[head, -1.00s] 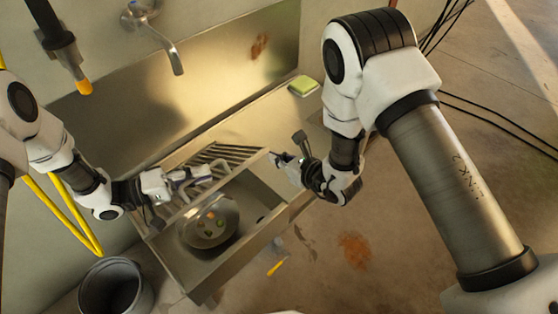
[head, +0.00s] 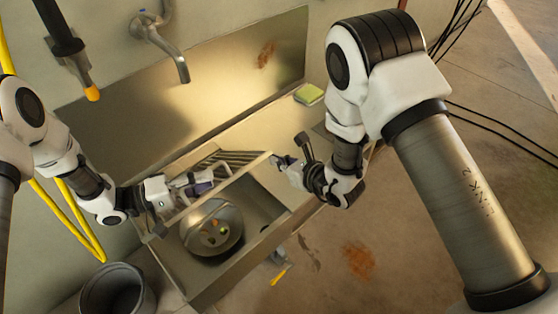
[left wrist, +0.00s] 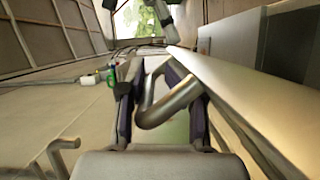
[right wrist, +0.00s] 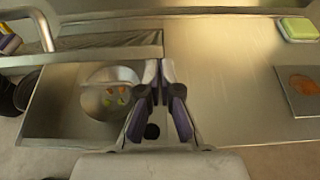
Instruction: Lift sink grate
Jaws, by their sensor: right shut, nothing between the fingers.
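The sink grate (head: 228,158) is a slatted metal rack along the back of the sink basin; part of it is hidden by its front edge and my left gripper. My left gripper (head: 205,184) is at its left part. In the left wrist view a bent metal tube handle (left wrist: 160,112) lies between the fingers of my left gripper (left wrist: 155,75); whether they clamp it is unclear. My right gripper (head: 276,160) is shut and empty at the basin's right end. In the right wrist view its fingertips (right wrist: 160,70) are together, just right of the grate's end.
A round bowl (head: 208,247) with small coloured bits sits in the basin (head: 268,207). A green-yellow sponge (head: 308,94) lies on the drainboard. A faucet (head: 165,45) hangs over the back. A grey bucket (head: 115,290) stands at lower left, near a yellow hose (head: 62,220).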

